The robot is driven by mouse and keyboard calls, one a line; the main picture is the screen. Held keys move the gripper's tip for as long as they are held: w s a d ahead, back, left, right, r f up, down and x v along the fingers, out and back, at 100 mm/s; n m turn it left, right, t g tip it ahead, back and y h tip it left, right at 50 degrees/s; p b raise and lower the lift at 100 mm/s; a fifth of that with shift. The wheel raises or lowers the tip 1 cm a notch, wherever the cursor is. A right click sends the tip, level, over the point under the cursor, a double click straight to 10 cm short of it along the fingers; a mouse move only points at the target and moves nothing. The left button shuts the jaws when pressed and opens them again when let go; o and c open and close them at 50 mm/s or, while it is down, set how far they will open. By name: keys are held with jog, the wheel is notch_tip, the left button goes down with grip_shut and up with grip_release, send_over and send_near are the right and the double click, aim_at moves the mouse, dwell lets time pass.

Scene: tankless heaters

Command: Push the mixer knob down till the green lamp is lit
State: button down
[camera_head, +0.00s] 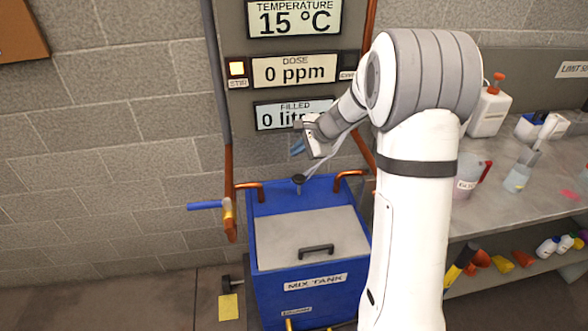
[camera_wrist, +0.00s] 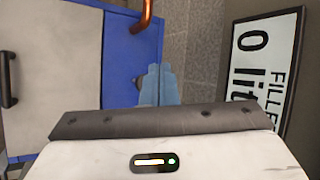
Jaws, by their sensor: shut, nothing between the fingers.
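The black mixer knob (camera_head: 298,180) stands on a thin stem at the back of the blue mix tank (camera_head: 262,262). My gripper (camera_head: 297,147) is above the knob, apart from it in the head view, with its bluish fingers shut and empty. In the wrist view the shut fingers (camera_wrist: 161,72) partly cover a dark round shape (camera_wrist: 139,83), probably the knob, against the blue tank (camera_wrist: 128,58). No lit green lamp shows on the panel. My arm partly hides the panel's right side.
Copper pipes (camera_head: 248,187) rise beside the tank, with a blue-handled valve (camera_head: 207,205) at left. The filled display (camera_head: 290,114) is close behind my gripper, and also shows in the wrist view (camera_wrist: 262,75). A bench (camera_head: 540,190) with bottles and jugs stands at right.

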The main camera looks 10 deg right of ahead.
jog(key=w+d+f+m+t, duration=0.1)
jog(key=w+d+f+m, duration=0.2)
jog(key=w, duration=0.4)
notch_tip(320, 180, down, 2)
jog(key=shift+f+m, duration=0.15)
jog(key=shift+m, duration=0.45)
jog(key=b, duration=0.5)
send_over(302, 179)
notch_tip(302, 179, down, 8)
jog(key=shift+w+r, duration=0.1)
jog(key=shift+r, duration=0.1)
jog(key=shift+f+b, duration=0.6)
jog(key=shift+b, duration=0.15)
dwell(0.4)
jog(key=shift+f+b, duration=0.4)
jog(key=shift+b, duration=0.2)
